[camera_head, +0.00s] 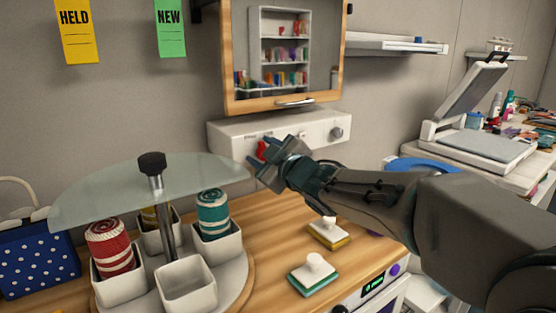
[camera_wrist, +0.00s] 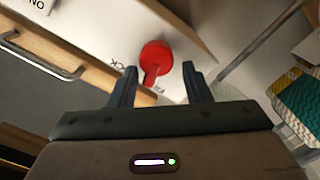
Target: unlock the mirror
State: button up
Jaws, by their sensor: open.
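The mirror (camera_head: 322,45) hangs on the wall in a wooden frame, with a metal handle (camera_head: 295,102) at its lower edge. It reflects a shelf of books. Below it is a white panel box (camera_head: 300,130) with a red knob (camera_head: 262,150) at its left and a grey dial at its right. My gripper (camera_head: 262,163) is in front of the red knob. In the wrist view, the red knob (camera_wrist: 156,58) with its lever lies just ahead, between the two open fingers (camera_wrist: 160,85). The fingers hold nothing. Some lettering beside the knob is partly hidden.
A round carousel with a glass top (camera_head: 145,190) holds several white cups with thread spools, left of my gripper. Two stamps (camera_head: 314,270) lie on the wooden counter. A blue dotted box (camera_head: 38,255) is at far left. A white press (camera_head: 480,145) stands at right.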

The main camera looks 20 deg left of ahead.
jog(key=p+v, duration=0.1)
jog(key=v, duration=1.2)
jog(key=shift+d, duration=0.2)
jog(key=shift+s, duration=0.1)
